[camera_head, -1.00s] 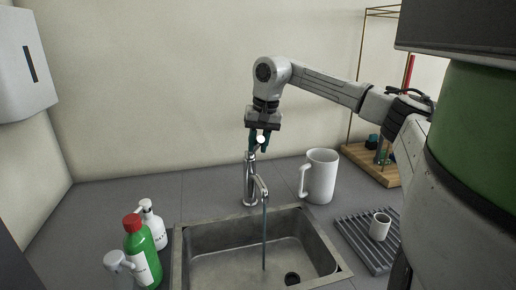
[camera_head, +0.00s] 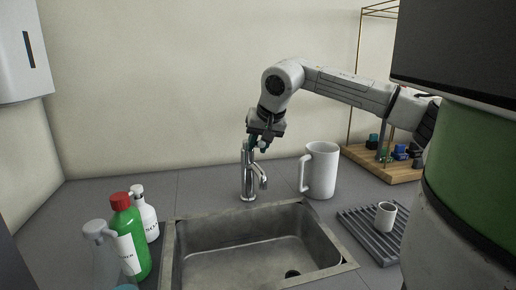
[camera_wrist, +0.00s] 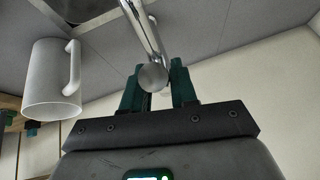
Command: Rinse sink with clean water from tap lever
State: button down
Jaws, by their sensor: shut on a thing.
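The chrome tap (camera_head: 247,180) stands upright behind the sink (camera_head: 181,262), its spout over the basin. No water stream shows from the spout. My gripper (camera_head: 259,145) is at the tap's top, with its dark green fingers around the lever. In the wrist view, the lever's round end (camera_wrist: 152,77) sits between the fingertips of my gripper (camera_wrist: 158,82), which is shut on it. The rest of the tap (camera_wrist: 140,25) runs up behind it. The sink's metal basin looks empty, with a dark drain (camera_head: 292,274) at the front right.
A large white mug (camera_head: 321,172) stands right of the tap, close to my gripper. A small cup (camera_head: 385,215) stands on a ribbed drying rack (camera_head: 365,238). Green (camera_head: 131,240) and white (camera_head: 146,212) bottles stand left of the sink. A wooden-based stand (camera_head: 370,162) is at back right.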

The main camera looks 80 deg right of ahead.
jog(key=c, duration=1)
grip_release()
jog(key=shift+o, duration=0.2)
jog(key=v, duration=1)
jog(key=shift+s+r, duration=0.2)
jog(key=shift+r, duration=0.1)
jog(key=shift+a, duration=0.1)
